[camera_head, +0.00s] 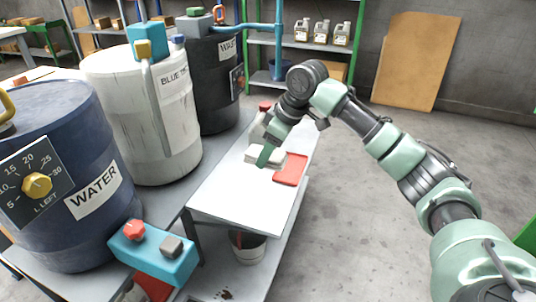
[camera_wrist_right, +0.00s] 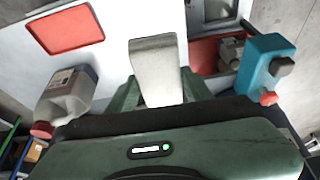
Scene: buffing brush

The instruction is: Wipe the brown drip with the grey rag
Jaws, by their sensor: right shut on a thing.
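My right gripper (camera_head: 268,157) is over the white table and shut on the grey rag (camera_head: 280,160), a pale folded pad. In the right wrist view the rag (camera_wrist_right: 157,70) sits between the fingers of my gripper (camera_wrist_right: 158,98) and sticks out beyond them. Whether it touches the table top is unclear. Dark brown spots, the brown drip (camera_head: 224,295), show at the bottom edge of the head view, on the pale surface below the table top. The drip may be cut off by the frame. My left gripper is not in view.
A red mat (camera_head: 291,170) lies right of the rag on the white table (camera_head: 225,195). A jug (camera_wrist_right: 68,95) stands close to my gripper. A bucket (camera_head: 247,248) is below the table top. A teal control box (camera_head: 155,255) and a blue water drum (camera_head: 75,180) stand left.

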